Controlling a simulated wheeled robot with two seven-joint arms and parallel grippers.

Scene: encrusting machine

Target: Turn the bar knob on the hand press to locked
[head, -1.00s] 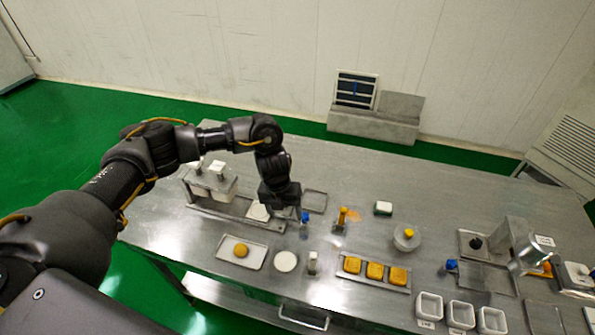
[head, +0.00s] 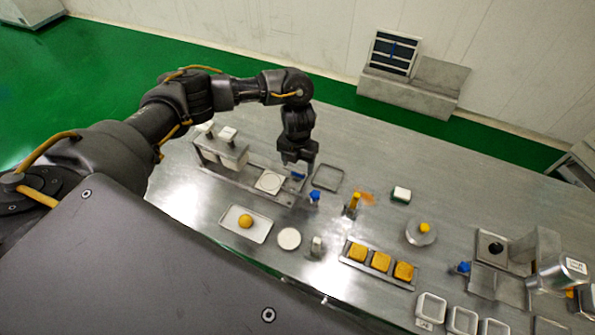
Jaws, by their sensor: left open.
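A steel press-like unit (head: 222,152) with two white-topped blocks stands at the table's left, on a long base with a pale round disc (head: 269,182). A small blue bar (head: 298,176) shows at the base's right end, partly covered by my gripper. Another steel unit with a column (head: 541,250) and a black round knob (head: 495,248) stands at the right. I cannot tell from the picture which is the hand press, or how its knob is set. My left gripper (head: 300,160) is open, pointing down just above the blue bar; contact is unclear. My right gripper is not in view.
A blue-capped bottle (head: 314,198) stands close to the right of my gripper, near an empty tray (head: 328,177). In front are a tray with an orange ball (head: 240,231), a white disc (head: 289,239) and a tray of orange blocks (head: 379,262). The far tabletop is fairly clear.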

